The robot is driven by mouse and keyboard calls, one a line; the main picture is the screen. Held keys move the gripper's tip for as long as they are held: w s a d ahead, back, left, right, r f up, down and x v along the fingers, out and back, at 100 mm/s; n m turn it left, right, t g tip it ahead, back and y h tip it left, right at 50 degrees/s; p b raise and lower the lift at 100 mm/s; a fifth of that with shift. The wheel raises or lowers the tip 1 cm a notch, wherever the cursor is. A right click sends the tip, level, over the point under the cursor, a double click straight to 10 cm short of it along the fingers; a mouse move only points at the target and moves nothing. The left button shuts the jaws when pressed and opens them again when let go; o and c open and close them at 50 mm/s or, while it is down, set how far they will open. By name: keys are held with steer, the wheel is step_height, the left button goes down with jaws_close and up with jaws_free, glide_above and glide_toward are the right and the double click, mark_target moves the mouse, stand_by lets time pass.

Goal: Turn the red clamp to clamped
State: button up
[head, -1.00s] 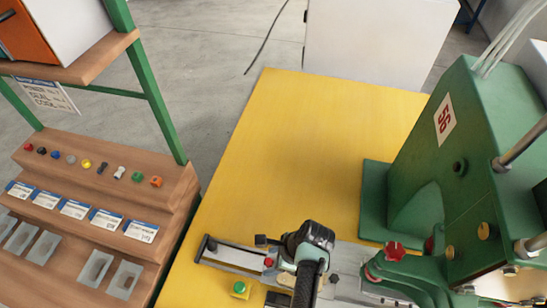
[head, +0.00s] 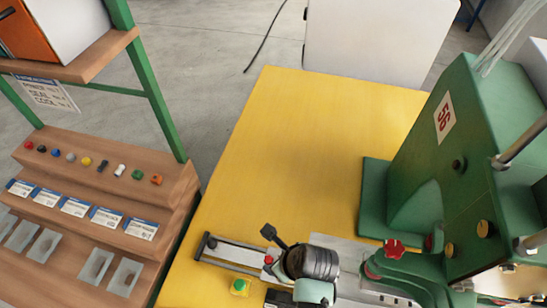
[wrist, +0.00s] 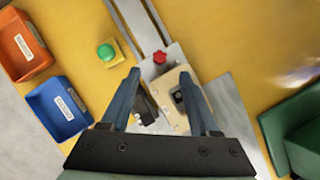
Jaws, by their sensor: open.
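A red star-shaped knob (wrist: 160,57) sits on the metal slide in the wrist view, beside a beige plate (wrist: 170,120). In the head view, a small red knob (head: 268,260) shows on the slide rail, just left of my wrist, and a red star knob (head: 393,248) shows on the green machine. Which of these is the red clamp I cannot tell for sure. My gripper (wrist: 160,77) is open and empty, with its fingertips on either side of the view just below the red knob. Its fingers are hidden in the head view.
A green button on a yellow box (head: 240,287) stands in front of the rail. Blue (wrist: 60,107) and orange (wrist: 22,46) bins lie left in the wrist view. The large green machine (head: 440,180) stands right. The yellow tabletop (head: 310,150) behind is clear.

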steer(key=w+v, duration=0.1)
steer(key=v, duration=0.6)
steer(key=w+a+r+n+t+h, duration=0.1)
steer(key=w+r+n+t, duration=0.2)
steer(key=w+r+n, duration=0.3)
steer(key=w+a+r+n+t, duration=0.1)
steer(key=w+r+n+t, duration=0.2)
steer(key=w+r+n, duration=0.3)
steer(key=shift+w+r+n+t+h, duration=0.35)
steer(key=shift+r+n, duration=0.75)
steer(key=shift+r, duration=1.6)
steer(key=shift+s, duration=0.1)
